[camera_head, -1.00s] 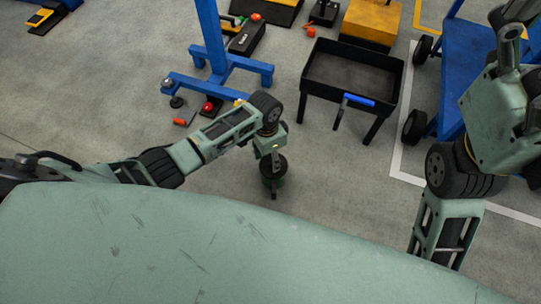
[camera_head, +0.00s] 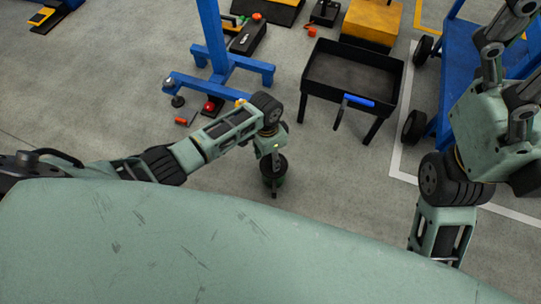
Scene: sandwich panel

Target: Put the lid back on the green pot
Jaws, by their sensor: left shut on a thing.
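My left gripper (camera_head: 276,160) points down in the middle of the floor area and is shut on the lid, a small dark round piece partly hidden by the fingers. My right arm's links are at the right edge. The right gripper is not in view.
A black tray stand (camera_head: 318,85) with a blue-handled tool (camera_head: 358,100) is behind and right of the pot. A blue wheeled frame (camera_head: 222,75) stands behind left, with a red ball (camera_head: 209,107) by it. A blue cart (camera_head: 462,70) is at right. Grey floor around the pot is clear.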

